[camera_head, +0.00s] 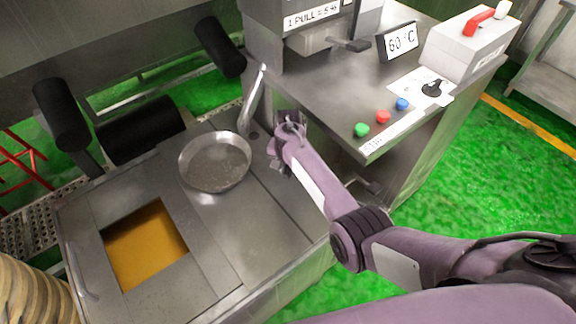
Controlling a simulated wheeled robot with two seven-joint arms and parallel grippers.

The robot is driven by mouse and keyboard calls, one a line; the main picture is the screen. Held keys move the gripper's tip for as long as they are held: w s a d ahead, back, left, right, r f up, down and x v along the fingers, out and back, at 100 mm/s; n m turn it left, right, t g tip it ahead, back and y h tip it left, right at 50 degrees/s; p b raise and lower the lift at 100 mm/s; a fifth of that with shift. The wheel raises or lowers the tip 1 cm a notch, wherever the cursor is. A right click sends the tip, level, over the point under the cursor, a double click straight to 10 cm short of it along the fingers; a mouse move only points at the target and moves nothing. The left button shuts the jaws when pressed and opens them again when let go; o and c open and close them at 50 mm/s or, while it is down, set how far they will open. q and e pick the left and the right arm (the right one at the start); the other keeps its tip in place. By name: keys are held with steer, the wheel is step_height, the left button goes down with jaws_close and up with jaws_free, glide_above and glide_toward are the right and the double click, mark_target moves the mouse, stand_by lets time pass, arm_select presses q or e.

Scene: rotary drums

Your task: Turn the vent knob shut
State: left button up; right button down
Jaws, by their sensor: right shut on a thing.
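A black knob (432,88) sits on a white marked plate at the right of the steel counter; no label naming it can be read. My right gripper (273,150) is well to its left and apart from it, low beside the counter's left edge and just right of a shallow round metal pan (215,162). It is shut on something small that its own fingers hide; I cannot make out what. My left gripper is not in view.
A square opening (145,245) shows orange-yellow inside. Black rollers (140,130) lie at the left.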

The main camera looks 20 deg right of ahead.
steer(key=m+p, duration=0.1)
steer(key=m, duration=0.2)
steer(key=shift+r, duration=0.15)
steer(key=shift+m+p, duration=0.35)
steer(key=shift+m, duration=1.85)
steer(key=c, duration=1.2)
jaws_free()
steer(key=shift+c, duration=0.2)
step_height(320, 180, up, 8)
steer(key=shift+f+p, duration=0.2)
steer(key=shift+p, duration=0.85)
